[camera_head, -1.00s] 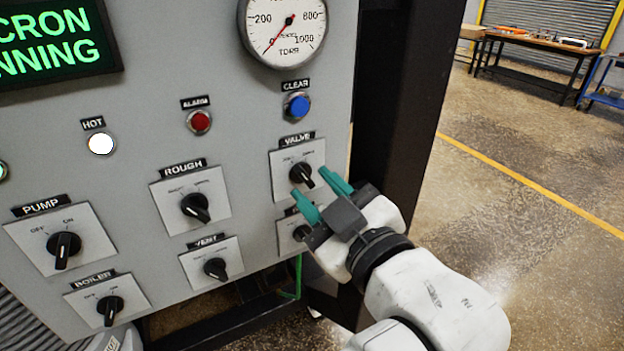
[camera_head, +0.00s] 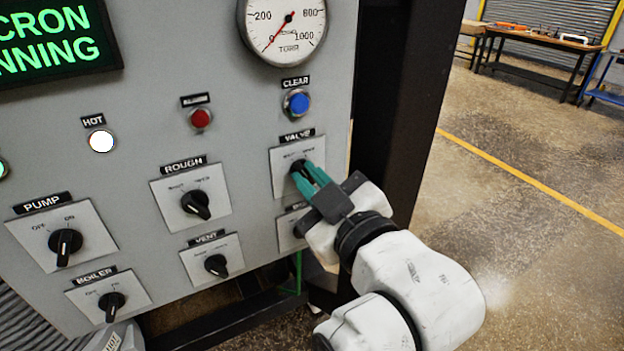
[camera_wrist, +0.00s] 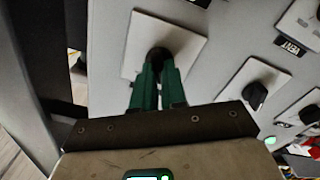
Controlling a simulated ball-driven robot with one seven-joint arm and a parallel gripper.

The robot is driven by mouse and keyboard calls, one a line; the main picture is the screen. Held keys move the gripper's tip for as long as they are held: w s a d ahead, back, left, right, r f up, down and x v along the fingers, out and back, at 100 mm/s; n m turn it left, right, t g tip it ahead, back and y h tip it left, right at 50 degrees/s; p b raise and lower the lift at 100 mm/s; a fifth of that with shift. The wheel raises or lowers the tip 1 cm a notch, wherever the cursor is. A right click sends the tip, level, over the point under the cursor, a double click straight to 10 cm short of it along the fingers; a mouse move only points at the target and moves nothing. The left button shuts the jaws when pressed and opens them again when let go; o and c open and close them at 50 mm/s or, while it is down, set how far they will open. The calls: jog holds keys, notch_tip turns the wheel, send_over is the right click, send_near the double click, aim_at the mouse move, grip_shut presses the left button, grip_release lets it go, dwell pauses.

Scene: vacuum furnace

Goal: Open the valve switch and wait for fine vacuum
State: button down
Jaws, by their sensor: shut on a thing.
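The VALVE switch (camera_head: 297,165) is a black knob on a light square plate at the right of the grey panel. My gripper (camera_head: 305,180) has green fingers closed together on this knob, and they hide most of it. In the wrist view the knob (camera_wrist: 158,54) shows at the tips of the green fingers (camera_wrist: 158,75). How far the knob is turned cannot be told. The round pressure gauge (camera_head: 284,32), marked in torr, has its red needle pointing down-left near 0. The green screen (camera_head: 50,45) shows the cut-off words "CRON" and "NNING".
The ROUGH knob (camera_head: 195,204), VENT knob (camera_head: 216,265), PUMP knob (camera_head: 66,242) and BOILER knob (camera_head: 111,302) are left of my gripper. The blue CLEAR button (camera_head: 297,102) is above VALVE. Open floor (camera_head: 540,230) lies right of the dark cabinet post.

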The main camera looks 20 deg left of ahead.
dwell(0.4)
jog(key=m+p, duration=0.3)
jog(key=shift+r+m, duration=0.15)
jog(key=shift+m, duration=0.15)
jog(key=m+p, duration=0.2)
jog(key=shift+w+d+m, duration=0.1)
jog(key=shift+m, duration=0.3)
jog(key=m+p, duration=0.3)
jog(key=m, duration=0.2)
jog(key=shift+w+d+p, duration=0.1)
jog(key=shift+p, duration=0.25)
jog(key=shift+m, duration=0.4)
jog(key=c, duration=1.2)
grip_release()
